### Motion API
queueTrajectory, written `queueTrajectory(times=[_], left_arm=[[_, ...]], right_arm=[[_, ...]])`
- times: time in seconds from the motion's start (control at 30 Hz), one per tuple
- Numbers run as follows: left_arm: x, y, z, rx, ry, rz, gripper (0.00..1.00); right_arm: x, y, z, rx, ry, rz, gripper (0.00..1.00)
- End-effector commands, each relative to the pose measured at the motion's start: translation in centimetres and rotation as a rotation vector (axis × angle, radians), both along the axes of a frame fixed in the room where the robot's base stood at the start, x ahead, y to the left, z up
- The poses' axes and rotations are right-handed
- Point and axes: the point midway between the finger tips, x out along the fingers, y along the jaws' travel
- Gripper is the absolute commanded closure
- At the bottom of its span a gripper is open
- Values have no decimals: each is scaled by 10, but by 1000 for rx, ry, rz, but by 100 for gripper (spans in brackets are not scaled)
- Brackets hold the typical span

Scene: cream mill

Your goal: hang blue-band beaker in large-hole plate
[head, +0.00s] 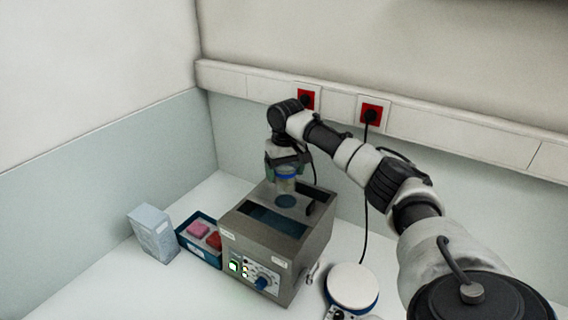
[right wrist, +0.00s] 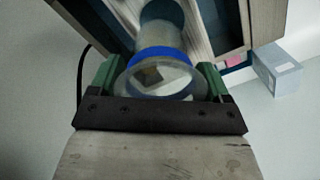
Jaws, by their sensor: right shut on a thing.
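My right gripper (head: 287,165) is shut on a clear beaker with a blue band (head: 286,178). In the right wrist view the gripper (right wrist: 158,88) has its green fingers on both sides of the beaker (right wrist: 160,55), just around the rim and band. The beaker hangs upright over the opening of a grey metal bath (head: 278,240). Whether the beaker touches anything below is unclear. My left gripper is not in view.
A dark blue tray (head: 209,258) with pink and red pieces stands left of the bath, beside a pale box (head: 153,233). A round white-topped device (head: 352,286) stands to the right. The bath has a side tap.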

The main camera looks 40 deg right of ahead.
Motion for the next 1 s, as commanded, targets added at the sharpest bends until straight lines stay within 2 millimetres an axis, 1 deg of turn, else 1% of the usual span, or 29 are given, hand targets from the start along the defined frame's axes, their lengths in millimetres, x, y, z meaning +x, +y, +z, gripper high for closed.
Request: queueTrajectory(times=[0.17, 0.3, 0.37, 0.53, 0.7, 0.77, 1.0], left_arm=[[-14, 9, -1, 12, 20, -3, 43], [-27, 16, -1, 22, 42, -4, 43], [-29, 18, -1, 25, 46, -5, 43], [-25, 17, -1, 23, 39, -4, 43], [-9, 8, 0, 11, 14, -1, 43], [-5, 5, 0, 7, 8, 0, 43], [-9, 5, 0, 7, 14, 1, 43]], right_arm=[[0, 0, -7, 1, 2, 1, 46], [0, 1, -16, 0, 1, 1, 46], [0, 1, -20, 1, 2, 1, 46], [0, 1, -31, 1, 2, 0, 46], [0, 1, -35, 0, 0, 1, 46], [0, 1, -35, 1, 0, 1, 46], [0, 1, -36, 2, 0, 1, 46]])
